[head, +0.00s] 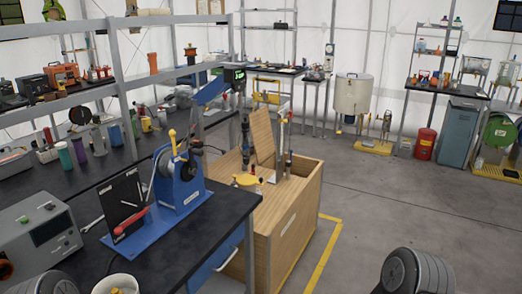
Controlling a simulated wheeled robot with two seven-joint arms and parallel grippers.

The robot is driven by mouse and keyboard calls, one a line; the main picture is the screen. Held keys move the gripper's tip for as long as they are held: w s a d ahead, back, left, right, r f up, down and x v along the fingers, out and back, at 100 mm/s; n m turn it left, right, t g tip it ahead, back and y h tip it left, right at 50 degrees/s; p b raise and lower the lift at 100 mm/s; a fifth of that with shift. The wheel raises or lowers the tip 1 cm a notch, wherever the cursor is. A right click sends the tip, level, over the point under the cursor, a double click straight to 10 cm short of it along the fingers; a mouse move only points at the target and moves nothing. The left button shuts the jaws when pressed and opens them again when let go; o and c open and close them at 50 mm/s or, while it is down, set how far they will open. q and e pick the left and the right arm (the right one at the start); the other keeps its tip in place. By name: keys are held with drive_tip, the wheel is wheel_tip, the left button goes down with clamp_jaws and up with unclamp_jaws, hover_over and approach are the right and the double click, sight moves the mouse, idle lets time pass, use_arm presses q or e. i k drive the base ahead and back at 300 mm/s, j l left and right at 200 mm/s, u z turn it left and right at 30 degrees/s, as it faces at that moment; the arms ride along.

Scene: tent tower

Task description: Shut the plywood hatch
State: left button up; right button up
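A light plywood panel (262,137), which looks like the hatch, stands raised and slightly tilted above the top of a plywood box (295,222). Its lower end meets the box near the middle of the top; its hinge is not clear to see. Upright tool-like items stand on both sides of it, one dark (245,135) on the left and one pale (281,140) on the right. A yellow-topped object (247,180) sits at the box's near left. Neither of my grippers is in view; only rounded dark parts of my arms show at the bottom edge.
A dark workbench (170,255) with a blue hand-cranked machine (180,180) stands left of the box. Shelving with bottles and instruments lines the left. Grey floor (390,205) is clear right of the box, marked by a yellow line (323,255). A red canister (425,144) stands farther back.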

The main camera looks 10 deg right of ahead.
sight(260, 123)
drive_tip(key=z, duration=0.9)
drive_tip(key=i+z, duration=0.3)
drive_tip(key=i, duration=1)
drive_tip(key=i+z, duration=0.1)
drive_tip(key=i, duration=1)
drive_tip(key=i+l+u, duration=0.15)
drive_tip(key=i, duration=2.45)
drive_tip(key=i+u, duration=0.2)
drive_tip(key=i, duration=0.3)
drive_tip(key=i+u, duration=0.2)
drive_tip(key=i, duration=0.35)
drive_tip(key=i+l+u, duration=0.2)
drive_tip(key=i, duration=0.3)
drive_tip(key=i+l+u, duration=0.2)
drive_tip(key=i, duration=0.3)
drive_tip(key=i+j+u, duration=0.25)
drive_tip(key=u, duration=0.25)
drive_tip(key=i+u, duration=0.95)
drive_tip(key=i+l+u, duration=0.1)
drive_tip(key=i+u, duration=0.2)
drive_tip(key=u, duration=0.15)
drive_tip(key=i+u, duration=0.25)
drive_tip(key=i, duration=2.85)
drive_tip(key=l+z, duration=0.05)
